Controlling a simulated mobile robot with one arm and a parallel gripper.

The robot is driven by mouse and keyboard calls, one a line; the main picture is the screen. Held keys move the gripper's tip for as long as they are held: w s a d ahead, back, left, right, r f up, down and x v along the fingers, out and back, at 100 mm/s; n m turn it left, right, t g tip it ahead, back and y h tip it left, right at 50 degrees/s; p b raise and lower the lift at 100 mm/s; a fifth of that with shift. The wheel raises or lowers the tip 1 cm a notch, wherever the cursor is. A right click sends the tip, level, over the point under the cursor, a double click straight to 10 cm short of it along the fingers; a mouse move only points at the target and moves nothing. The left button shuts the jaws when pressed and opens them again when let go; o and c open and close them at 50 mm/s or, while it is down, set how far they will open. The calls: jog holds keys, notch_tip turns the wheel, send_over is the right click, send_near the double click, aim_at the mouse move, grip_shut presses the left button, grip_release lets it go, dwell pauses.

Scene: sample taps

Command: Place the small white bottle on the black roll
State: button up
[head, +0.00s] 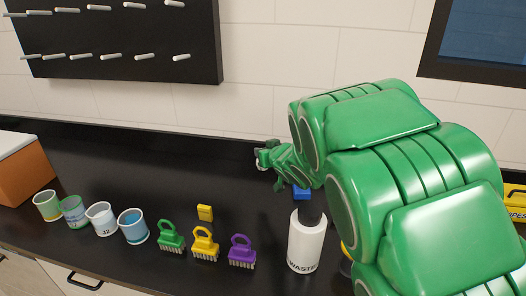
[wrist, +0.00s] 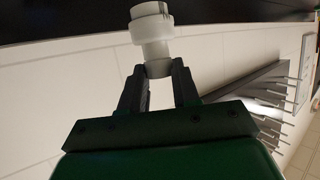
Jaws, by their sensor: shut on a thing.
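A small white bottle (wrist: 152,30) shows in the wrist view, with a wide cap-like end and a narrower grey-white part. The fingers of my gripper (wrist: 159,72) are shut on its narrower end. In the head view my gripper (head: 268,158) is above the black counter, left of my green arm, and only a small pale bit of the bottle shows there. I cannot clearly make out a black roll. A dark shape with some yellow (head: 345,266) is partly hidden behind my arm, and I cannot tell what it is.
A white WASTE container (head: 306,243) with a black top stands below my arm, near a blue item (head: 302,193). Brushes (head: 205,244), a yellow item (head: 205,212), several cups (head: 133,226) and an orange box (head: 26,176) are to the left. The rear counter (head: 170,165) is clear.

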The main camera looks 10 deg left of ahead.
jog(key=shift+s+d+r, duration=0.2)
jog(key=shift+s+d, duration=0.05)
jog(key=shift+s, duration=0.3)
